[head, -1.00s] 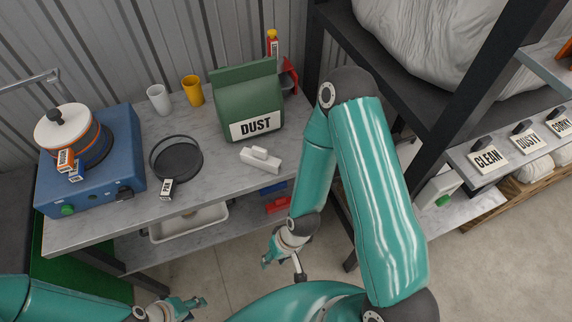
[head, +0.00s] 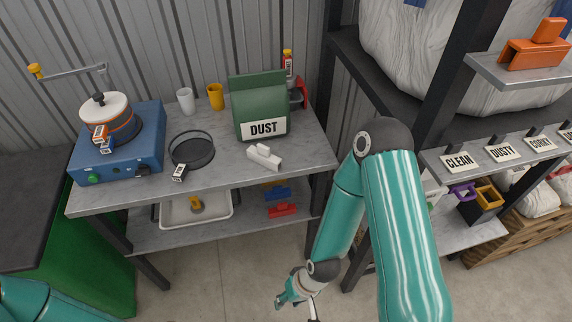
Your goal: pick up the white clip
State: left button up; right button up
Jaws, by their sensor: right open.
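The white clip (head: 264,157) lies on the grey upper tabletop, in front of the green DUST bag (head: 259,108). Nothing holds it. My right gripper (head: 281,301) is open and empty, low in front of the workbench and well apart from the clip. Its fingers are small in the picture. My left gripper is out of the picture; only part of my left arm shows at the bottom left corner.
A round black sieve (head: 192,149) and a blue machine (head: 120,148) stand left of the clip. Blue (head: 278,193) and red (head: 282,210) clips lie on the lower shelf (head: 240,228). A dark rack post (head: 334,130) rises right of the bench.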

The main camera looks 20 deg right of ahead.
aim_at(261, 154)
jog(key=u, duration=0.2)
jog(key=i, duration=0.85)
jog(key=z, duration=0.1)
